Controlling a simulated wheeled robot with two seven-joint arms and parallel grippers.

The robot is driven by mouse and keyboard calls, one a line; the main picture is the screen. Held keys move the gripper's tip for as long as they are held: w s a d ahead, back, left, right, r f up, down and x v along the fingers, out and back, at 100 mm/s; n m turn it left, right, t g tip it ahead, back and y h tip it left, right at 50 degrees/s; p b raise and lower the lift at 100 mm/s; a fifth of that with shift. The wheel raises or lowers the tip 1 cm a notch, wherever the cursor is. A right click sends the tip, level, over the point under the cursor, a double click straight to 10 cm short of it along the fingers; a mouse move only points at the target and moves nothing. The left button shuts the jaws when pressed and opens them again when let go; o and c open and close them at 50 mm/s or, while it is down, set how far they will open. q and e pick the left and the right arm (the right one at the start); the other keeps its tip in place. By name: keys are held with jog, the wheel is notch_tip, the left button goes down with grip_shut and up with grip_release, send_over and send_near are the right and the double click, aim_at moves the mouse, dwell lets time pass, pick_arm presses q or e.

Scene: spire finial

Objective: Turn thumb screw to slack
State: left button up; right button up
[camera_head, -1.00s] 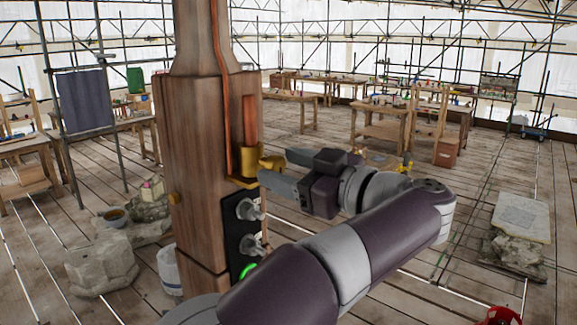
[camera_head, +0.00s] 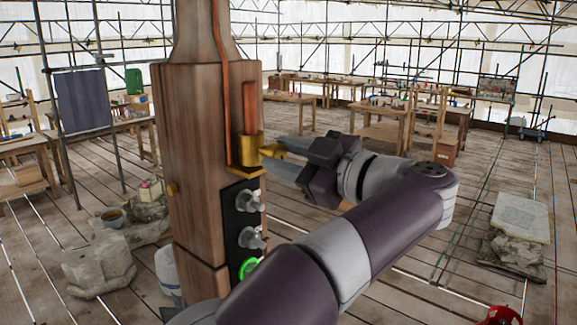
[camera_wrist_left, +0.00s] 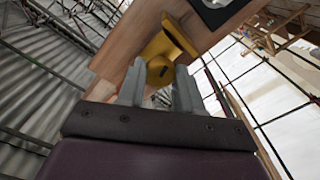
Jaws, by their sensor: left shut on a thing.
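The brass thumb screw (camera_head: 270,150) sticks out to the right of a brass clamp (camera_head: 250,151) on the wooden spire post (camera_head: 192,165). A copper strip (camera_head: 250,108) stands up out of the clamp. My left gripper (camera_head: 283,156) reaches in from the right with its fingers on either side of the screw and is shut on it. In the left wrist view the screw (camera_wrist_left: 160,71) sits between the two grey fingertips (camera_wrist_left: 160,85), in front of the brass bracket (camera_wrist_left: 171,42). My right gripper is not in view.
Below the clamp, a black panel (camera_head: 232,217) carries two grey knobs (camera_head: 251,238) and a green ring (camera_head: 248,267). Stone blocks (camera_head: 98,268) lie on the floor at left, and a slab on stone (camera_head: 520,218) at right. Workbenches stand behind.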

pick_arm(q)
jog(key=n+b, duration=0.2)
jog(key=n, duration=0.2)
jog(key=shift+f+n, duration=0.1)
jog(key=shift+n, duration=0.2)
jog(key=n+b, duration=0.1)
jog(key=n, duration=0.2)
jog(key=shift+n+b, duration=0.3)
jog(key=shift+b, duration=0.1)
jog(key=n+b, duration=0.1)
jog(key=n, duration=0.2)
jog(key=shift+n, duration=0.3)
jog(key=n, duration=0.4)
jog(key=shift+r+n+b, duration=0.2)
jog(key=shift+n+b, duration=0.1)
jog(key=shift+b, duration=0.1)
jog(key=n, duration=0.3)
jog(key=shift+a+n, duration=0.1)
jog(key=shift+n, duration=0.2)
jog(key=n, duration=0.4)
jog(key=shift+r+n, duration=0.1)
jog(key=shift+n, duration=0.2)
jog(key=n, duration=0.3)
jog(key=shift+n, duration=2.2)
